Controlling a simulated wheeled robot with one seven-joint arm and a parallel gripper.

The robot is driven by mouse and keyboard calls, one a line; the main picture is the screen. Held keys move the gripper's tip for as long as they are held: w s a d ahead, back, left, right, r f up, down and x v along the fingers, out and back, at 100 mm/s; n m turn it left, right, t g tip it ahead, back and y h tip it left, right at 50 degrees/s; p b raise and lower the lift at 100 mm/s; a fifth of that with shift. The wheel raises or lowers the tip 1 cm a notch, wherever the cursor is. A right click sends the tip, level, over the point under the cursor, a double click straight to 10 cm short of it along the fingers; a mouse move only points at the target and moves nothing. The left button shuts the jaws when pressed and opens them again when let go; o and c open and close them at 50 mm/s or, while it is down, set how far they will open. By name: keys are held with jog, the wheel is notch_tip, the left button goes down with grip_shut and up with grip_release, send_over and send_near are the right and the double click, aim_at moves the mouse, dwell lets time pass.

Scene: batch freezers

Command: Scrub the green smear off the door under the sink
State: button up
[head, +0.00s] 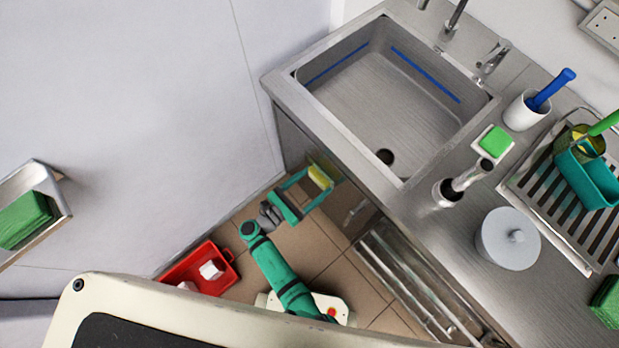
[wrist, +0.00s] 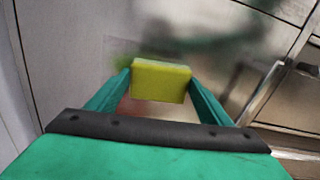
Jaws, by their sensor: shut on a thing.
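My gripper (head: 318,182) is down in front of the cabinet under the sink and is shut on a yellow sponge (wrist: 161,84). In the wrist view the sponge sits between the two green fingertips, its broad face turned to the camera. The steel door (wrist: 75,50) under the sink fills the background behind it. A faint blurred green patch (wrist: 122,58) shows on the door just left of the sponge. The sponge hides part of the door, so I cannot tell whether it touches it. Darker green blurs higher on the door look like reflections.
The sink (head: 385,95) and its counter overhang the door. A red tray (head: 222,281) with white pieces is on the floor at left. A door handle (wrist: 268,88) sticks out right of the gripper. A wall shelf (head: 50,222) holds green pads. Tiled floor is partly clear.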

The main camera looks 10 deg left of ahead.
jog(key=shift+s+d, duration=0.6)
jog(key=shift+d, duration=0.2)
jog(key=shift+a, duration=0.1)
jog(key=shift+w+a, duration=0.35)
jog(key=shift+a, duration=0.2)
jog(key=shift+w+a, duration=0.9)
jog(key=shift+a, duration=0.25)
jog(key=shift+w+a, duration=0.9)
jog(key=shift+a, duration=0.2)
jog(key=shift+w+a, duration=1.6)
jog(key=shift+c, duration=0.4)
jog(key=shift+r, duration=0.15)
jog(key=shift+s+d, duration=0.1)
jog(key=shift+d, duration=0.05)
